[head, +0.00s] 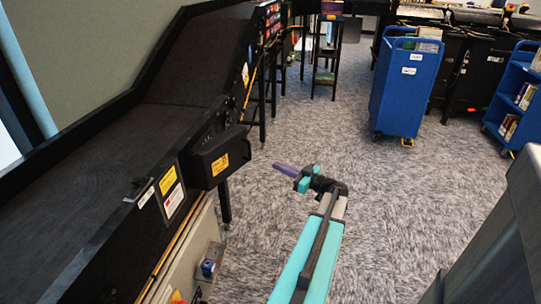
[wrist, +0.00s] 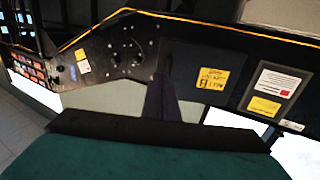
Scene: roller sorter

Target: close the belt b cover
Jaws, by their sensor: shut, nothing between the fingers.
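A black box-like cover (head: 207,152) with a yellow label is on the side of the black belt conveyor in the head view. It stands out from the conveyor's side. I cannot read its label, so I cannot tell if it is the belt b cover. In the wrist view, a dark panel (wrist: 190,62) with a yellow label lies just right of the fingers. My gripper (head: 287,170) is shut and empty, its purple fingers pointing left toward the conveyor, apart from the cover. The fingers (wrist: 160,100) also show in the wrist view.
The sloped black belt (head: 75,165) runs along the left. Knobs (wrist: 130,46) sit beside the dark panel. A blue cart (head: 402,95) stands at the back, another blue cart (head: 512,97) at the right. A grey slab fills the lower right. Carpet (head: 310,120) between is clear.

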